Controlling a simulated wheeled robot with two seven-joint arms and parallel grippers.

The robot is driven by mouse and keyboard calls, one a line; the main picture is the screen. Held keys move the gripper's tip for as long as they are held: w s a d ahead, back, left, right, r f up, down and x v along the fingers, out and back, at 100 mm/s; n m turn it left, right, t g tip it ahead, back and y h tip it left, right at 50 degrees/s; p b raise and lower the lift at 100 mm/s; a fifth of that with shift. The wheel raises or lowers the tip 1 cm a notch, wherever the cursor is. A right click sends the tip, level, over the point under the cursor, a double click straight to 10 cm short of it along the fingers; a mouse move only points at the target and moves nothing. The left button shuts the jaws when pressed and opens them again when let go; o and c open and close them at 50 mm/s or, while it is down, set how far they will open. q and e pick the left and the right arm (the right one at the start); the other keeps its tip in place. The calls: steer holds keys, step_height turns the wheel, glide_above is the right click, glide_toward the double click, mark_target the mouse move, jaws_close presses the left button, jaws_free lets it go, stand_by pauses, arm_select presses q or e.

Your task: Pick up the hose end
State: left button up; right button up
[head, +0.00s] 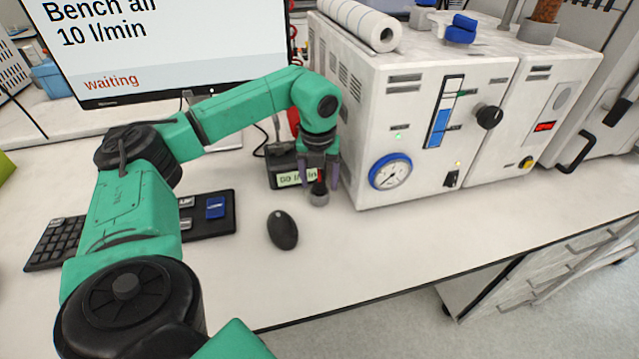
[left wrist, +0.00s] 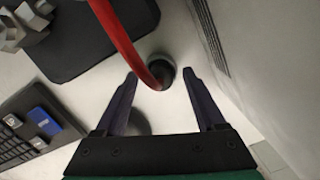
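The red hose (left wrist: 122,35) comes down from the top of the left wrist view and ends in a dark, round hose end (left wrist: 163,66). In the head view the grey hose end (head: 319,197) shows just below my left gripper (head: 320,184), beside the white machine. My left gripper is open, pointing down, and its two dark fingers (left wrist: 163,85) stand on either side of the hose near its end. I see a gap between each finger and the hose. My right gripper is in neither view.
The white machine (head: 370,120) with a gauge stands close on the right. A black box with a label (head: 285,168) is behind the gripper. A mouse (head: 282,230), a keyboard (head: 58,242) and a monitor (head: 170,45) are to the left. The front right bench is clear.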

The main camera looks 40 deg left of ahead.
arm_select(q)
steer(key=c, duration=1)
jaws_close()
steer(key=shift+r, duration=0.1)
